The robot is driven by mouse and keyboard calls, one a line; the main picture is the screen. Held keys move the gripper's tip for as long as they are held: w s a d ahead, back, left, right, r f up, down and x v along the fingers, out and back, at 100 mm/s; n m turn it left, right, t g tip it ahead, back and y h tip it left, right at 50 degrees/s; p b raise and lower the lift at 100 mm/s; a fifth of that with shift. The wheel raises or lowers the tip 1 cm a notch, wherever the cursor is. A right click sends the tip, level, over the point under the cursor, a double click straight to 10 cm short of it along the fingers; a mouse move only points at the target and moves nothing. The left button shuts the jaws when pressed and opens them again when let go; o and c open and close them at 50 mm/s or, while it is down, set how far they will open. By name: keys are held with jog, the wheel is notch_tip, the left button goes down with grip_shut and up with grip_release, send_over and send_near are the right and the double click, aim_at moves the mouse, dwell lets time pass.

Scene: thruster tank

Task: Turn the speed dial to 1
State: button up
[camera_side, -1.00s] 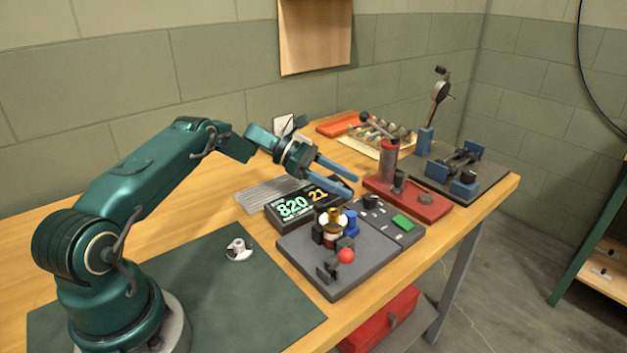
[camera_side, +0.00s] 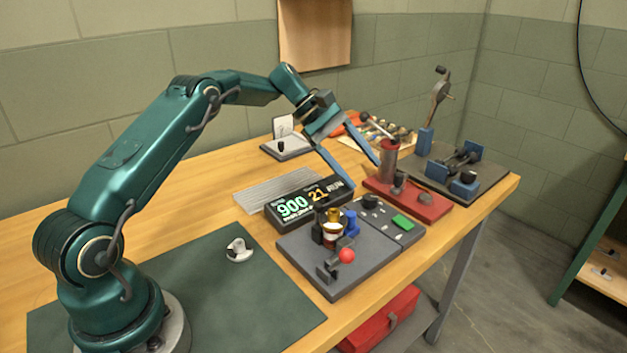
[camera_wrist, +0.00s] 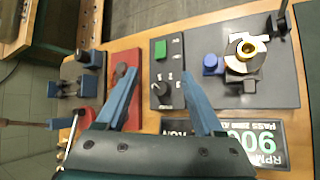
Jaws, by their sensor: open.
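The speed dial is a black knob (camera_wrist: 163,89) with small white numerals beside it, on a grey panel. In the side view it is the small black knob (camera_side: 370,201) at the panel's back edge. I cannot tell clearly which numeral it points to. My gripper (camera_side: 364,176) is open and empty, raised above and behind the panel, apart from the dial. In the wrist view the blue fingers of my gripper (camera_wrist: 158,72) lie to either side of the dial.
The display (camera_side: 305,203) reads 900 and 21 with RUN. A green button (camera_side: 403,222) shares the dial's panel. The thruster stand (camera_side: 333,228) and a red-knobbed lever (camera_side: 346,256) stand close in front. A red base (camera_side: 425,204) with a cylinder is at the right.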

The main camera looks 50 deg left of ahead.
aim_at(371, 196)
jog(key=m+y, duration=0.2)
jog(key=m, duration=0.3)
jog(key=w+f+m+y, duration=0.1)
jog(key=m+y, duration=0.2)
jog(key=m, duration=0.2)
jog(key=f+m+y, duration=0.1)
jog(key=m+y, duration=0.1)
jog(key=m, duration=0.4)
jog(key=shift+w+d+y, duration=0.25)
jog(key=shift+w+y, duration=0.05)
jog(key=shift+w, duration=0.05)
jog(key=shift+t, duration=0.3)
jog(key=shift+x, duration=2.9)
jog(key=shift+s, duration=0.15)
jog(key=shift+c, duration=0.3)
grip_shut()
